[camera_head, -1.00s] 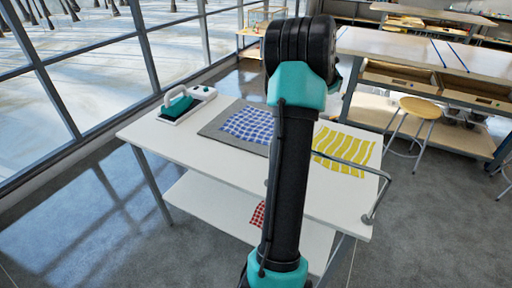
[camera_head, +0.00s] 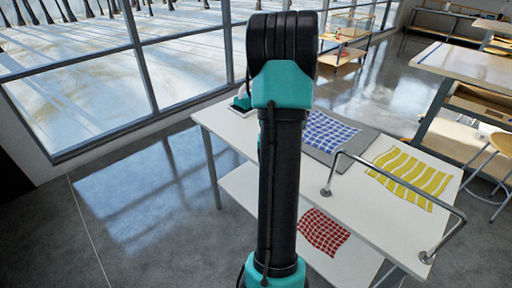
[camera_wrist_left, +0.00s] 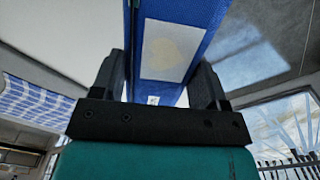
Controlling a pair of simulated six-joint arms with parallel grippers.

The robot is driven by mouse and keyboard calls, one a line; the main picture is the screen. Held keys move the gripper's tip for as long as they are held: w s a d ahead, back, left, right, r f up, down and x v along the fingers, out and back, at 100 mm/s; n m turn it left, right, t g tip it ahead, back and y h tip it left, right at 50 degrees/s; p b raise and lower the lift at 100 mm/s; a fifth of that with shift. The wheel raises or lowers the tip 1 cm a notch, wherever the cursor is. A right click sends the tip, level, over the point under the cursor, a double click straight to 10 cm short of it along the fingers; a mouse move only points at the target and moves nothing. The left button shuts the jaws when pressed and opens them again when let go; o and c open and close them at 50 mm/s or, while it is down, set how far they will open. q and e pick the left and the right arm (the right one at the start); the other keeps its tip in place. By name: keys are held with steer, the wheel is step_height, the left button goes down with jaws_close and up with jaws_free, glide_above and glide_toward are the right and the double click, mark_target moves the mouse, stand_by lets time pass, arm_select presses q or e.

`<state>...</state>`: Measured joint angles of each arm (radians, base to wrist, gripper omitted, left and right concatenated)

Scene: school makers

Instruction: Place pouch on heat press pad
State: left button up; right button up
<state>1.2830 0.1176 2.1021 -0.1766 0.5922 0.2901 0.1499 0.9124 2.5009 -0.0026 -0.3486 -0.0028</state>
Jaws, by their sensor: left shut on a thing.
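The pouch (camera_wrist_left: 203,22) is blue with a pale patch on its face and shows in the left wrist view. My left gripper (camera_wrist_left: 158,65) is shut on it, with a black finger on either side. In the head view my own arm hides the gripper and pouch. A grey pad (camera_head: 358,146), likely the heat press pad, lies on the white table with a blue checked cloth (camera_head: 327,131) on it. The cloth also shows in the left wrist view (camera_wrist_left: 30,103). My right gripper is in neither view.
The white table (camera_head: 350,193) has a curved metal rail (camera_head: 398,183) at its near right edge. A yellow striped cloth (camera_head: 411,175) lies on top and a red checked cloth (camera_head: 323,231) on the lower shelf. A teal and white press (camera_head: 240,105) is partly hidden. Windows stand left.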

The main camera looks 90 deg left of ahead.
arm_select(q)
steer(key=shift+s+d+f, duration=0.15)
steer(key=shift+s+d, duration=0.05)
steer(key=shift+s, duration=0.25)
steer(key=shift+s+d+f, duration=0.15)
steer(key=shift+s+d, duration=0.05)
steer(key=shift+s, duration=0.25)
steer(key=a, duration=0.5)
steer(key=w+a+f, duration=0.1)
steer(key=a, duration=0.9)
steer(key=shift+w+a+f, duration=0.15)
steer(key=shift+f, duration=0.05)
steer(key=shift+a, duration=0.1)
steer(key=shift+a, duration=0.25)
steer(key=shift+f, duration=1.8)
steer(key=shift+f, duration=0.1)
